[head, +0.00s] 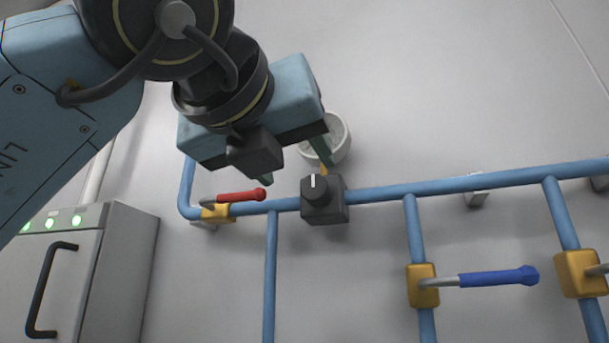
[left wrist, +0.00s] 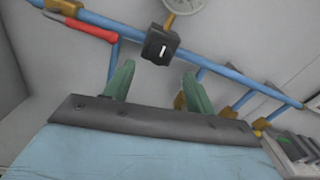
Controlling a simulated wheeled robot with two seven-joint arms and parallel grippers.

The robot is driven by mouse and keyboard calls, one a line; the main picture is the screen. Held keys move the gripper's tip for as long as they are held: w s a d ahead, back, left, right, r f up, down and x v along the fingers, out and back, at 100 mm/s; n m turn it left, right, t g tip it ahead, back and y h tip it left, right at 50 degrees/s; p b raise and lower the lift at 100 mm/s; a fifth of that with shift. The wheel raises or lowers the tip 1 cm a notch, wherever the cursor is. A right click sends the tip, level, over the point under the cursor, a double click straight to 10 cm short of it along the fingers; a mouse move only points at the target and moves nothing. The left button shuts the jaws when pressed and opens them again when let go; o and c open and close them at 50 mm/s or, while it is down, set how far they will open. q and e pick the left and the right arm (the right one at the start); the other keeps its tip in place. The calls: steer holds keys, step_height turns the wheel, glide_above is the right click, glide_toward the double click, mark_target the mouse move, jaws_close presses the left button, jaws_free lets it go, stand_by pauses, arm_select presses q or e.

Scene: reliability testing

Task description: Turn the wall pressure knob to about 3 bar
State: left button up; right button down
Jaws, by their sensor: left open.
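The pressure knob (head: 315,189) is a dark round knob with a white pointer mark, on a dark box on the blue wall pipe. Its mark points roughly up in the head view. The knob also shows in the left wrist view (left wrist: 161,50), beyond and between my fingertips. A white round gauge (head: 341,140) sits just above it, partly hidden by my gripper; its reading is too small to tell. My left gripper (head: 294,162) is open and empty, its green fingers apart, near the knob; it does not appear to touch it. My right gripper is not in view.
A red-handled valve (head: 240,196) is just left of the knob. A blue-handled valve (head: 490,278) is at lower right, with another yellow valve body (head: 578,272) beside it. Blue pipes (head: 440,186) run along the wall. A grey cabinet (head: 120,270) stands at lower left.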

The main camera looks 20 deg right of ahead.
mark_target(313, 186)
arm_select(q)
steer(key=p+x, duration=0.2)
steer(key=x, duration=0.4)
steer(key=shift+w+d, duration=0.2)
steer(key=shift+d, duration=0.05)
steer(key=c, duration=1)
